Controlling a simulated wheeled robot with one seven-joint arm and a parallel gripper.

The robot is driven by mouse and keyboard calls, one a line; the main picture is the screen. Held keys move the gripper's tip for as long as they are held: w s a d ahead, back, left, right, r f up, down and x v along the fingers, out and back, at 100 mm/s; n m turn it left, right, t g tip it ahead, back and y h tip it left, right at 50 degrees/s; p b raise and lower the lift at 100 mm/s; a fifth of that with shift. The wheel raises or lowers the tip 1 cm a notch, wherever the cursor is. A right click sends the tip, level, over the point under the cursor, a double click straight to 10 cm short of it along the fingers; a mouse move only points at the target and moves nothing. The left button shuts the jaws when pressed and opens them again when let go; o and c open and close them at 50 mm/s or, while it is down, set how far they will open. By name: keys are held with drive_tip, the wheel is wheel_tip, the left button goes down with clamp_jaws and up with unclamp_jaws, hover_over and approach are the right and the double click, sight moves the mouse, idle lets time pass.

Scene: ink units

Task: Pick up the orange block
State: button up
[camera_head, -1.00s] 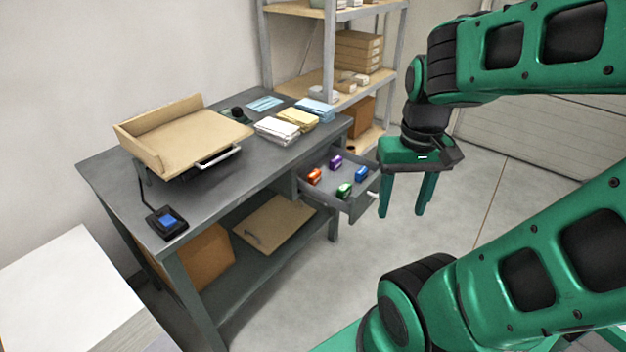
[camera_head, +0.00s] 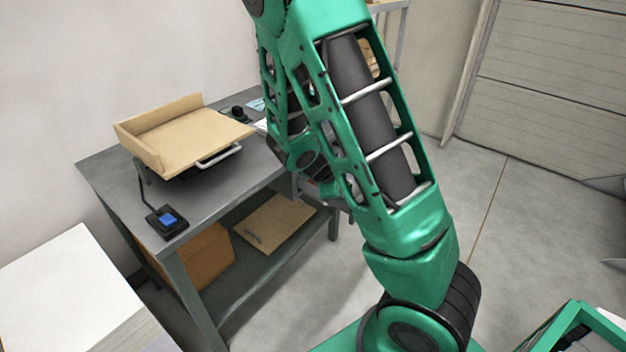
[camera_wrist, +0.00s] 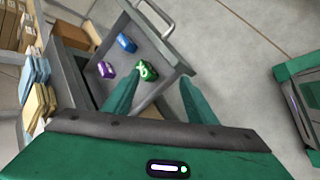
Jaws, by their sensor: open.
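The orange block cannot be seen in either current view. In the wrist view an open grey drawer (camera_wrist: 150,48) holds a blue block (camera_wrist: 126,42), a purple block (camera_wrist: 105,69) and a green block (camera_wrist: 146,70). My gripper (camera_wrist: 158,78) is open with nothing between its fingers. It hangs over the drawer, its left fingertip beside the green block in the picture. My gripper's body covers the lower part of that view.
The grey workbench (camera_head: 225,185) carries a wooden tray (camera_head: 180,140) and a box with a blue button (camera_head: 167,220). Stacks of paper (camera_wrist: 35,90) lie left of the drawer in the wrist view.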

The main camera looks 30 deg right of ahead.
drive_tip(key=w+a+f+n+t+h, duration=0.1)
drive_tip(key=w+a+f+n+t, duration=0.2)
drive_tip(key=w+n, duration=0.4)
drive_tip(key=w+a+f+n+t+h, duration=0.1)
drive_tip(key=w+a+f+n+t, duration=0.25)
drive_tip(key=n, duration=0.65)
drive_tip(key=shift+t, duration=0.25)
drive_tip(key=x, duration=0.8)
drive_tip(key=r+x, duration=0.1)
drive_tip(key=x, duration=0.3)
drive_tip(key=shift+w+d, duration=0.35)
drive_tip(key=c, duration=1.3)
